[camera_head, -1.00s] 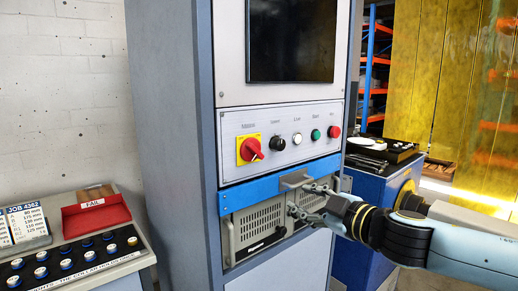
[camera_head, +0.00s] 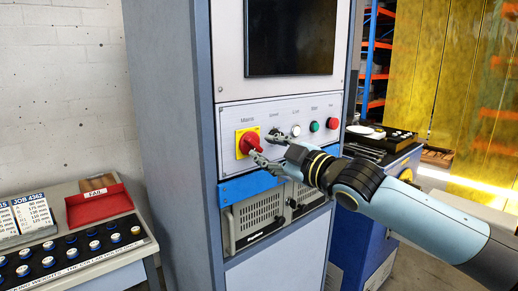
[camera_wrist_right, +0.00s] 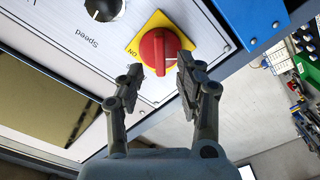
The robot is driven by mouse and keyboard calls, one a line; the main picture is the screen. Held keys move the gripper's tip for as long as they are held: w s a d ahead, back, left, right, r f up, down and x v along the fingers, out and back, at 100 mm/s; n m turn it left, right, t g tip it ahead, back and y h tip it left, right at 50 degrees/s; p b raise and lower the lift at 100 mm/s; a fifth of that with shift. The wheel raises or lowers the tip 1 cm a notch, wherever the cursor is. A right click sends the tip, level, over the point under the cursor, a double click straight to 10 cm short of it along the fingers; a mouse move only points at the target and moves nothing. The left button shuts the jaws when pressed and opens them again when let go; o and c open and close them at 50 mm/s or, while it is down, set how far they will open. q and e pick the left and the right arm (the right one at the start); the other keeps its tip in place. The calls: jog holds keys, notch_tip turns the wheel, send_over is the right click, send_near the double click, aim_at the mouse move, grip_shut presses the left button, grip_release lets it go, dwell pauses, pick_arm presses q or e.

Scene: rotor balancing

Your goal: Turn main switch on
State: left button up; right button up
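The main switch is a red rotary knob (camera_head: 249,143) on a yellow plate (camera_head: 240,152), at the left end of the white control panel (camera_head: 228,118). In the right wrist view the red knob (camera_wrist_right: 158,48) is ahead, its bar handle pointing down between the fingertips. My right gripper (camera_head: 262,147) is at the knob from the right, and its fingers also show in the wrist view (camera_wrist_right: 161,68). They are open, one on each side of the handle. I cannot tell whether they touch it. The Mains label shows above the plate. My left gripper is out of view.
A dark screen (camera_head: 290,38) is above. A red tray (camera_head: 98,203) is on the left desk.

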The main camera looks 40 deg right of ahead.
aim_at(256, 146)
jog(key=shift+w+a+b, duration=0.15)
jog(key=shift+w+b, duration=0.2)
jog(key=shift+w, duration=1.35)
jog(key=shift+c, duration=0.4)
grip_shut()
